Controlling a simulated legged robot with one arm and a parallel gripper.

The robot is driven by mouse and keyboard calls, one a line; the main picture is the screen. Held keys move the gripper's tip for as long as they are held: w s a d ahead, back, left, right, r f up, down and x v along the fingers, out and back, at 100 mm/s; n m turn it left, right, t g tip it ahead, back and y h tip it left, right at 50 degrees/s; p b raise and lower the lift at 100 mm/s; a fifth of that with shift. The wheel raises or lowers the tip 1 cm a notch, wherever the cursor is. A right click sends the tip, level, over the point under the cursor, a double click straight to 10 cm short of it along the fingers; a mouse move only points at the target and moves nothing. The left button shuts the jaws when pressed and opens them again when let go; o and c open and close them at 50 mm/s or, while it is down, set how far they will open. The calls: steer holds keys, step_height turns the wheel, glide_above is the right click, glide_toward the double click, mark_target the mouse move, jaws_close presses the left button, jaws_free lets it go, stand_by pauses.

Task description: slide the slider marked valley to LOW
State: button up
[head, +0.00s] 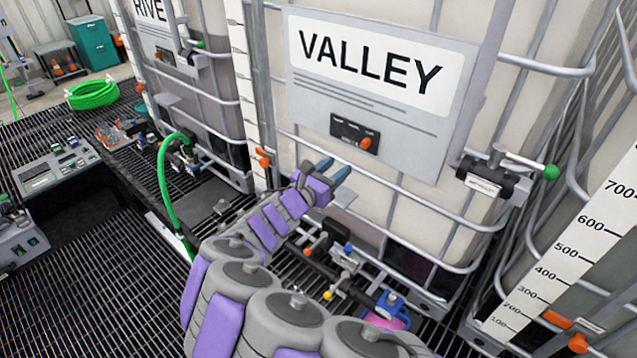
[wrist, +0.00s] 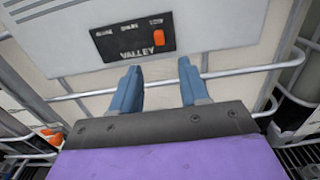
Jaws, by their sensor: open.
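The valley slider is a small black panel (head: 355,133) with an orange knob (head: 366,143), on the grey plate under the large VALLEY sign (head: 370,62). In the wrist view the black panel (wrist: 120,42) reads VALLEY, and its orange knob (wrist: 159,37) sits toward the panel's right end. The small position labels are too blurred to read. My gripper (head: 338,170) is open and empty, below and slightly left of the panel in the head view. In the wrist view its blue fingers (wrist: 160,75) point at the panel from below, apart from the knob.
Metal cage bars (head: 400,188) cross the tote below the plate. A valve with a green-tipped handle (head: 551,172) is at the right. A white level scale (head: 555,255) with an orange marker stands at lower right. Pipes and a pink-and-blue item (head: 388,312) lie below.

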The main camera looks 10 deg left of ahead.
steer(key=v, duration=0.5)
steer(key=shift+s+a, duration=0.15)
steer(key=shift+s, duration=0.15)
steer(key=s+d+m+g+h+b, duration=0.1)
steer(key=s+d+m+g+b, duration=0.2)
steer(key=d, duration=0.5)
steer(key=s+d+f+m+g+h+b, duration=0.1)
steer(key=s+d+m+g, duration=0.2)
steer(key=d+m, duration=0.4)
steer(key=s+d+m+g+h+b, duration=0.2)
steer(key=s+d+m+g+b, duration=0.15)
steer(key=d, duration=0.55)
steer(key=s+d+f+m+g+y+b, duration=0.4)
steer(key=s+d+f+m, duration=0.3)
steer(key=s, duration=0.4)
steer(key=s+a+f+m+g+y+b, duration=0.1)
steer(key=s+a+f+m+y+b, duration=0.3)
steer(key=s+f, duration=0.3)
steer(key=s+a+f+m+g+y+b, duration=0.2)
steer(key=s+a+f+m+y+b, duration=0.2)
steer(key=s, duration=0.8)
step_height(320, 180, down, 3)
steer(key=shift+s+a+r+m+y, duration=0.1)
steer(key=shift+s+a+m+y, duration=0.2)
steer(key=shift+a+y, duration=0.8)
